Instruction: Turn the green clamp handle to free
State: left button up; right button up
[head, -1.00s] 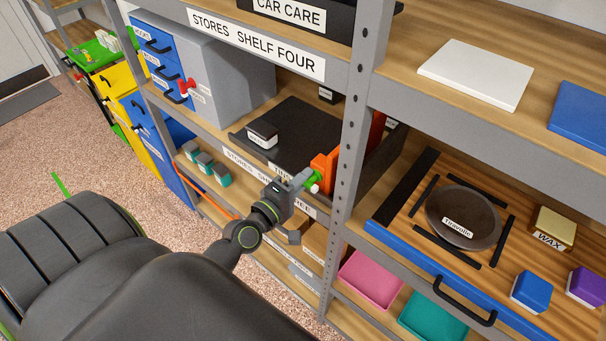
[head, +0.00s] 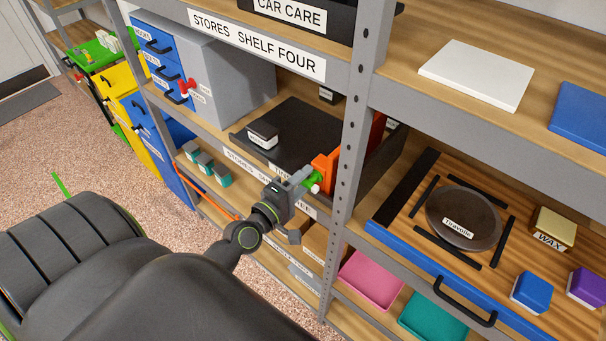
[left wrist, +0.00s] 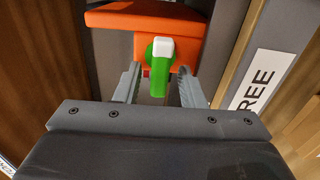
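The orange clamp (head: 326,172) is at the shelf's front edge beside the upright post, and it also shows at the top of the left wrist view (left wrist: 110,18). Its green handle (left wrist: 158,82) has a white cap at the pivot and hangs downward in the left wrist view; in the head view it is a small green piece (head: 313,186). My left gripper (left wrist: 160,92) is open, with one finger on each side of the handle. The right finger is close to the green part; contact cannot be told. My right gripper is in neither view.
A label reading FREE (left wrist: 262,80) is right of the clamp in the left wrist view. A dark tray (head: 300,140) lies behind the clamp. The grey upright post (head: 350,140) stands close to its right. A blue-edged drawer (head: 400,250) is further right.

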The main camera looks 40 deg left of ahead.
pick_arm(q)
jog(key=shift+s+f, duration=0.1)
jog(key=shift+s, duration=0.35)
jog(key=s+a+b, duration=0.1)
jog(key=s+b, duration=0.7)
jog(key=s, duration=0.8)
jog(key=shift+s+a, duration=0.2)
jog(key=shift+s, duration=0.05)
